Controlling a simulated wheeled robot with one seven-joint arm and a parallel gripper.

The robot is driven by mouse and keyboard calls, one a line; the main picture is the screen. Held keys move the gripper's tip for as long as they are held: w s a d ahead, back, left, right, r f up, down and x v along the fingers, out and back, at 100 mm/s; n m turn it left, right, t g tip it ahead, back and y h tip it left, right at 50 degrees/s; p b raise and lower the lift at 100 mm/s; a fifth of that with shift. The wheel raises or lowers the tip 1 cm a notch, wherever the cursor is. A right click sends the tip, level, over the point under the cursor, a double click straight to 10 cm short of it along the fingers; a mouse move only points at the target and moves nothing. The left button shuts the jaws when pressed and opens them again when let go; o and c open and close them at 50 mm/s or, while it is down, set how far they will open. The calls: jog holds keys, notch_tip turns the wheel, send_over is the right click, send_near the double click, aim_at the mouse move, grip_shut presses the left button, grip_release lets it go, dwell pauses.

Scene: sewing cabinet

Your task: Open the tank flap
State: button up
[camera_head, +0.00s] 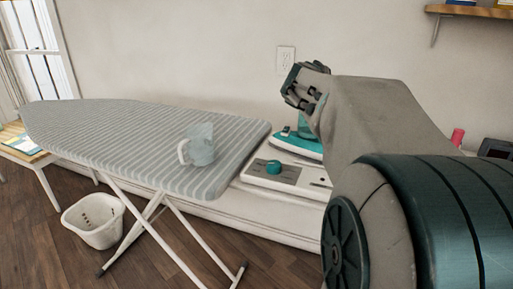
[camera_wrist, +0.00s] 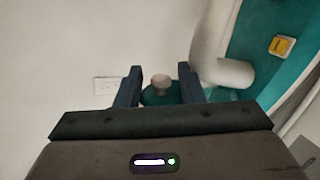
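The steam iron station (camera_head: 262,184) is white with a teal knob (camera_head: 273,167), and a teal-and-white iron (camera_head: 297,144) rests on it behind my arm. I cannot make out the tank flap for sure. My gripper (camera_head: 301,86) is raised above the iron, near the wall. In the wrist view its two fingers (camera_wrist: 160,86) are apart. A dark teal part (camera_wrist: 150,98) with a small grey piece (camera_wrist: 160,81) shows between them; I cannot tell whether they touch it. A white rounded handle (camera_wrist: 222,72) and a teal surface (camera_wrist: 262,48) with a yellow button (camera_wrist: 283,46) lie to the right.
A clear jug (camera_head: 201,146) stands on the striped ironing board (camera_head: 110,125). A white basket (camera_head: 94,221) is on the floor below. A wall outlet (camera_head: 286,59) is behind my gripper, and a wooden shelf (camera_head: 470,11) is at upper right. My arm hides much of the right side.

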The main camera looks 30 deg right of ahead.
jog(key=shift+w+a+n+g+h, duration=0.3)
jog(key=shift+w+a+n+h, duration=0.2)
jog(key=shift+n, duration=0.4)
jog(key=n+h, duration=0.1)
jog(key=n, duration=0.1)
jog(key=w+a+f+n+g+h+p, duration=0.1)
jog(key=n, duration=0.1)
jog(key=w+a+f+n+h, duration=0.1)
jog(key=n, duration=0.1)
jog(key=shift+w+n, duration=0.25)
jog(key=shift+n, duration=0.05)
jog(key=n, duration=0.1)
jog(key=f+n+h, duration=0.1)
jog(key=n+h, duration=0.1)
jog(key=shift+w+a+f, duration=0.2)
jog(key=shift+w, duration=0.05)
jog(key=p+v, duration=0.2)
jog(key=v, duration=1.2)
jog(key=s+a+f+m+g+y+p, duration=0.15)
jog(key=s+m+g+y+p, duration=0.25)
jog(key=s+m+y+p, duration=0.4)
jog(key=s+a+m+y+p, duration=0.6)
jog(key=a+m+p, duration=0.1)
jog(key=a+m, duration=0.2)
jog(key=shift+a+f+m, duration=0.3)
jog(key=shift+f+m, duration=0.05)
jog(key=shift+m, duration=0.05)
jog(key=shift+s+y, duration=0.2)
jog(key=shift+y, duration=0.1)
